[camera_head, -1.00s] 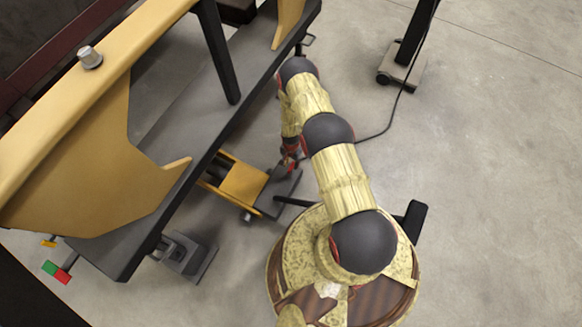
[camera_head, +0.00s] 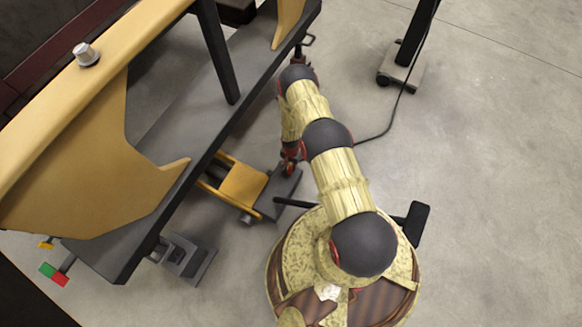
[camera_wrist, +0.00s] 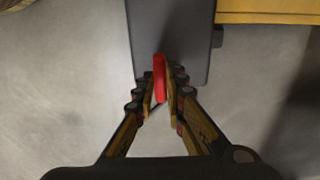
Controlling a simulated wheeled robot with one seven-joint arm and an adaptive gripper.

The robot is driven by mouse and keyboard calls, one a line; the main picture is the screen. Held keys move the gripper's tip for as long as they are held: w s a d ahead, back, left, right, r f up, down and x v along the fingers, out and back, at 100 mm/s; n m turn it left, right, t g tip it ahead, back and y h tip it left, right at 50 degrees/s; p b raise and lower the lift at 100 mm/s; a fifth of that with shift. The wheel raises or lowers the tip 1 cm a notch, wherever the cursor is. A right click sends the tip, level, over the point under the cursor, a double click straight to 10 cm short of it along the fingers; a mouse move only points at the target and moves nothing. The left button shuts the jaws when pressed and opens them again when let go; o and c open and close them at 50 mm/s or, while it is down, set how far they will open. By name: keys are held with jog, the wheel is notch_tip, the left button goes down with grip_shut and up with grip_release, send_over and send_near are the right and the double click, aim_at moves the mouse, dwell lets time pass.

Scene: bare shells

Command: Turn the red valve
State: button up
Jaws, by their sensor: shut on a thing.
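The red valve (camera_wrist: 159,72) shows in the wrist view as a narrow red piece seen nearly edge-on. It stands above a dark grey plate (camera_wrist: 172,30). My gripper (camera_wrist: 161,86) has its two fingers closed in on either side of it and is shut on its near part. The far end of the red piece sticks out beyond the fingertips. In the head view my arm hides most of this spot, and only small red and dark parts show beside the arm, above the plate (camera_head: 283,192).
A yellow bracket (camera_head: 243,186) joins the plate. A large dark bench frame (camera_head: 190,185) with yellow panels (camera_head: 90,185) fills the left. A dark post on a foot (camera_head: 402,75) stands at the upper right, with a cable. The concrete floor at right is open.

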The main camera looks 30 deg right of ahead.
grip_shut()
